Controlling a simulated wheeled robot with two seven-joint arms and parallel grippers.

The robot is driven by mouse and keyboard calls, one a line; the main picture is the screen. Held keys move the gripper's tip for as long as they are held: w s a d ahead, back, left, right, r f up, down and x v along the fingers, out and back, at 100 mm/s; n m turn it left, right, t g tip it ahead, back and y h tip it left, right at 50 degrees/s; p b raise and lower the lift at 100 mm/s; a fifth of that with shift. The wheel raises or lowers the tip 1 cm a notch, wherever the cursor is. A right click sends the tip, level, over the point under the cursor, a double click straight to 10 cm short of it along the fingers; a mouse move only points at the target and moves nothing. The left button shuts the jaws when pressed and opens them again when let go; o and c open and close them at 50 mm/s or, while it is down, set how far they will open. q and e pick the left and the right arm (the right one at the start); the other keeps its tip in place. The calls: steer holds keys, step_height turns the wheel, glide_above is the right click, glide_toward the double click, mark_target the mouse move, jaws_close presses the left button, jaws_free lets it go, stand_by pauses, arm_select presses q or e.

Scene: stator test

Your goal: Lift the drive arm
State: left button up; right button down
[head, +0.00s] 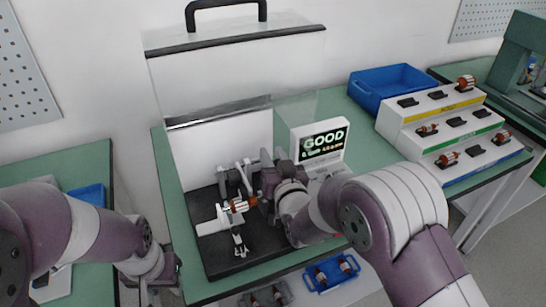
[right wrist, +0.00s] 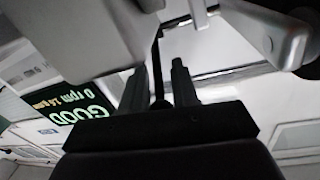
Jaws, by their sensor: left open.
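The test rig's black base (head: 215,262) stands on the green table in the head view, with grey metal uprights at its back. The drive arm seems to be among these parts (head: 236,176), partly hidden by my right gripper. My right gripper (head: 268,168) is at the right of the uprights. In the right wrist view its two dark fingers (right wrist: 160,82) are apart, with a thin black bar (right wrist: 157,65) between them; contact is not visible. My left gripper (head: 163,288) is open and empty, left of the rig.
A display (head: 322,142) reading GOOD stands right of the rig. A stepped rack (head: 400,122) with several rotors and a blue bin (head: 385,82) are further right. A white panelled hood (head: 238,75) with a black handle rises behind. Blue and grey trays with parts lie in front, low down.

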steer(key=g+p, duration=0.1)
steer(key=p, duration=0.1)
steer(key=w+r+g+p, duration=0.1)
steer(key=p, duration=0.2)
steer(key=r+g+p, duration=0.1)
steer(key=p, duration=0.2)
steer(key=shift+w+a+g+h, duration=0.2)
steer(key=shift+a+g+h, duration=0.05)
steer(key=shift+g+h, duration=0.15)
steer(key=shift+w+f, duration=0.1)
steer(key=shift+f, duration=0.3)
steer(key=c, duration=1)
jaws_free()
steer(key=shift+s+r, duration=0.1)
steer(key=shift+s, duration=0.15)
steer(key=s+d, duration=0.1)
steer(key=s, duration=0.3)
steer(key=s+d+b, duration=0.1)
steer(key=s, duration=0.4)
steer(key=s+d+r, duration=0.1)
steer(key=s, duration=0.4)
steer(key=shift+b, duration=0.35)
